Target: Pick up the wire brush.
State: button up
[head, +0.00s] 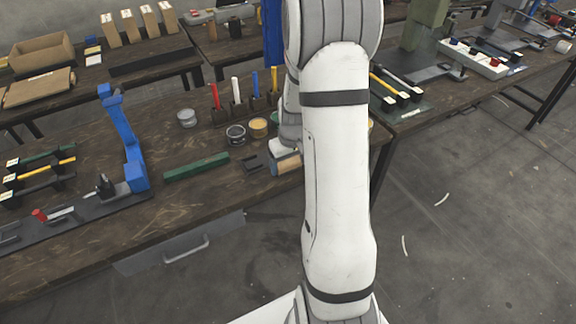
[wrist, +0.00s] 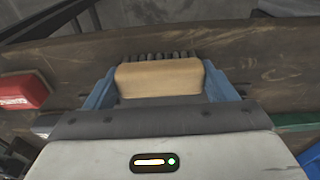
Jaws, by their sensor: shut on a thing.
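The wire brush (wrist: 160,78) has a tan wooden block with a row of dark bristles along its far side, seen in the wrist view. My gripper (wrist: 160,84) has a blue finger at each end of the block and is shut on it. In the head view the brush (head: 288,164) shows at the front edge of the workbench, partly hidden by my arm. I cannot tell whether it touches the bench top.
A green bar (head: 196,167) and a dark bracket (head: 252,163) lie to the left on the workbench (head: 190,205). Round tins (head: 236,134) and a rack of coloured handles (head: 236,108) stand behind. A blue press (head: 125,135) stands further left. Floor lies open at right.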

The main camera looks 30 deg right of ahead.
aim_at(289, 162)
jog(key=shift+c, duration=0.3)
notch_tip(289, 162, up, 10)
dwell(0.3)
jog(key=o, duration=0.4)
jog(key=shift+c, duration=1.3)
jog(key=shift+s, duration=0.1)
